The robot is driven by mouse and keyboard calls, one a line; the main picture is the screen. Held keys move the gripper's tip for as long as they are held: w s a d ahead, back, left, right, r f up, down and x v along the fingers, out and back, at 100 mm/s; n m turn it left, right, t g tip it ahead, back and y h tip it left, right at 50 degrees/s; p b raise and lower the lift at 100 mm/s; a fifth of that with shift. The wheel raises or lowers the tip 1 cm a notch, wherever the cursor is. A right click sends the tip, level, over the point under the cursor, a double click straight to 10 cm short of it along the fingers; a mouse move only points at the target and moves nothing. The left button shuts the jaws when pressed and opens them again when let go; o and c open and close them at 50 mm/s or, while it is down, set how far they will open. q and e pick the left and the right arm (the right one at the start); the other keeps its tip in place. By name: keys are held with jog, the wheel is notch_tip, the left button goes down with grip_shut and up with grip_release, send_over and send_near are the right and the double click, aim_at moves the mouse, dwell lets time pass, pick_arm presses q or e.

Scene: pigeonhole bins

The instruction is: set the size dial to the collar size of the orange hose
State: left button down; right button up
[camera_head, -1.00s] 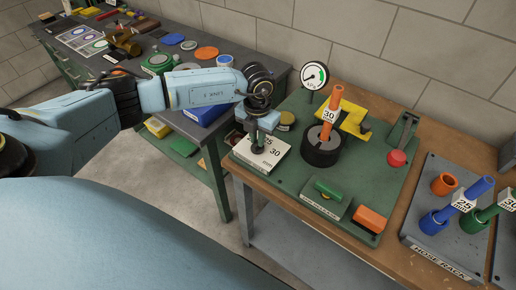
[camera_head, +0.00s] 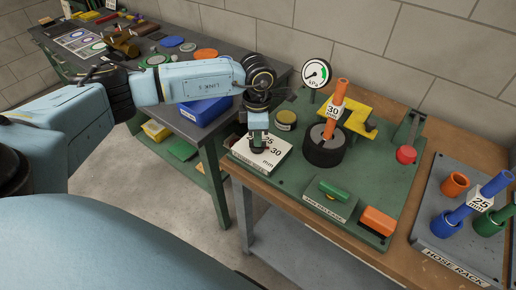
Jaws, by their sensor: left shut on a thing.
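The orange hose (camera_head: 339,93) stands upright in a black round holder (camera_head: 324,152) on the green board. Its white collar tag (camera_head: 333,111) reads 30. The size dial is a white plate (camera_head: 276,162) at the board's left corner, with 25, 30 and mm printed on it. My left gripper (camera_head: 258,146) points down over the plate and is shut on the dial's dark knob. The gripper and wrist hide most of the knob, and I cannot tell where its pointer stands. My right gripper is not in view.
A kPa gauge (camera_head: 316,74), a yellow clamp (camera_head: 360,122), a red knob (camera_head: 406,154), a green handle (camera_head: 334,190) and an orange block (camera_head: 378,221) are on the board. The hose rack (camera_head: 453,255) holds blue and green hoses at right. A blue bin (camera_head: 205,110) lies behind my arm.

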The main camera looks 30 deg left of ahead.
pick_arm(q)
jog(key=c, duration=1.7)
grip_release()
jog(key=shift+m, duration=0.3)
jog(key=shift+r, duration=0.15)
jog(key=shift+r+p, duration=1)
jog(key=shift+r, duration=0.4)
